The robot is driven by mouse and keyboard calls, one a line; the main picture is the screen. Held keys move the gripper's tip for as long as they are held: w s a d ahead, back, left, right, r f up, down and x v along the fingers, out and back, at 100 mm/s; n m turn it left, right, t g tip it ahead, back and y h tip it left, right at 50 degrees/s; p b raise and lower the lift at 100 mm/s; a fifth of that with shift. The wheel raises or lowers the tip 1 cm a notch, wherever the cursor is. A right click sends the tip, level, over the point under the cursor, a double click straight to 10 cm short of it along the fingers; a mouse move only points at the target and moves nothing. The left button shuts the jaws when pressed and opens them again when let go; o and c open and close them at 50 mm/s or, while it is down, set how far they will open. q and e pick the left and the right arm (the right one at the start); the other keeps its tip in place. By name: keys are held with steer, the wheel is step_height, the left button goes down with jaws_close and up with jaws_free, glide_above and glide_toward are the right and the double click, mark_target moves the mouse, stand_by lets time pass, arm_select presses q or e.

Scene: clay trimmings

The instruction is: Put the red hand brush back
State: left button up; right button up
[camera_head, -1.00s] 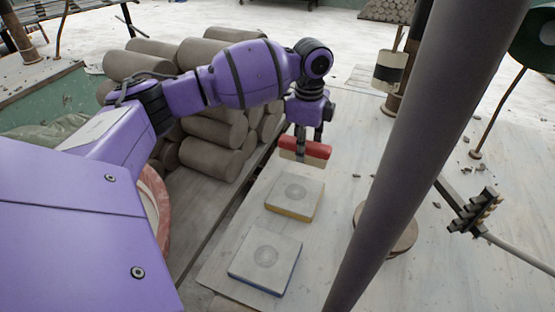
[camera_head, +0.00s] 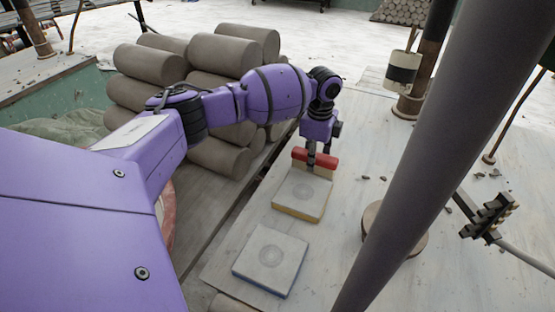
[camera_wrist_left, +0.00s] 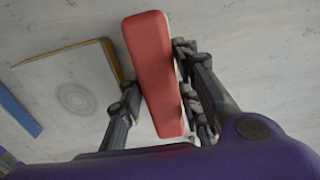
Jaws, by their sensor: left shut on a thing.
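The red hand brush (camera_head: 325,159) has a red top and a pale lower part. My left gripper (camera_head: 318,152) is shut on it and holds it at the far edge of a pale square slab with a yellow edge (camera_head: 302,194). In the left wrist view the brush (camera_wrist_left: 155,75) lies between the fingers of my left gripper (camera_wrist_left: 158,108), beside the yellow-edged slab (camera_wrist_left: 70,92). I cannot tell whether the brush touches the slab or the table. My right gripper is not in view.
A second slab with a blue edge (camera_head: 270,258) lies nearer on the pale tabletop (camera_head: 345,205). Stacked clay rolls (camera_head: 215,160) stand at the left. A round disc (camera_head: 405,240) is partly hidden behind a thick dark pole (camera_head: 440,150). Small clay crumbs lie at the right.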

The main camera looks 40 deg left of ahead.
arm_select(q)
steer(key=o, duration=1)
steer(key=shift+f, duration=0.15)
step_height(320, 180, up, 12)
steer(key=shift+r, duration=0.2)
